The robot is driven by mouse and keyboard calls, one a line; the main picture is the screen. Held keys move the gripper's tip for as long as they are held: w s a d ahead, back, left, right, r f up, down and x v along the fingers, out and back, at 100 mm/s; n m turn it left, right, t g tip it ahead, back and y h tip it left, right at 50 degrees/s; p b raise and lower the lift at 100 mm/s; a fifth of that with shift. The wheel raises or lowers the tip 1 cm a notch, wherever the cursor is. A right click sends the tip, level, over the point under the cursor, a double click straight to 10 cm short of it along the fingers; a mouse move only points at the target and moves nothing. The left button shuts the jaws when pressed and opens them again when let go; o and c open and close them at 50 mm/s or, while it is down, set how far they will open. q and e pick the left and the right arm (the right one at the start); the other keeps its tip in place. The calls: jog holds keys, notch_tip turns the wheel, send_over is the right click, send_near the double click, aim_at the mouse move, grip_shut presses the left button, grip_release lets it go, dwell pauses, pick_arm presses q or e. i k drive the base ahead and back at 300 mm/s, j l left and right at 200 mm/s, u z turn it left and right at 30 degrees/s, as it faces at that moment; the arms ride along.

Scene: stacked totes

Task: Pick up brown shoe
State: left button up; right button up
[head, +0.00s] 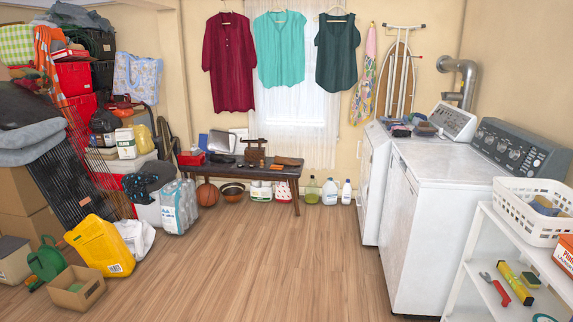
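A low dark wooden bench (291,175) stands against the back wall under the window. A dark brown, flat, elongated thing (287,161) lies on its right end. It looks like a shoe, but it is too small to be sure. Brown box-like items (255,151) stand on the middle of the bench. Neither of my grippers shows in the head view.
Wooden floor (260,250) is clear in the middle up to the bench. A yellow jug (98,245), a cardboard box (76,291) and stacked clutter fill the left. White washing machines (430,220) and a white shelf cart (480,255) line the right. A basketball (207,195) and bottles stand near the bench.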

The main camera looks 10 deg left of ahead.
aim_at(278, 160)
jog(key=i+u, duration=0.2)
jog(key=i, duration=3.4)
jog(key=i+j, duration=0.1)
jog(key=i, duration=1.55)
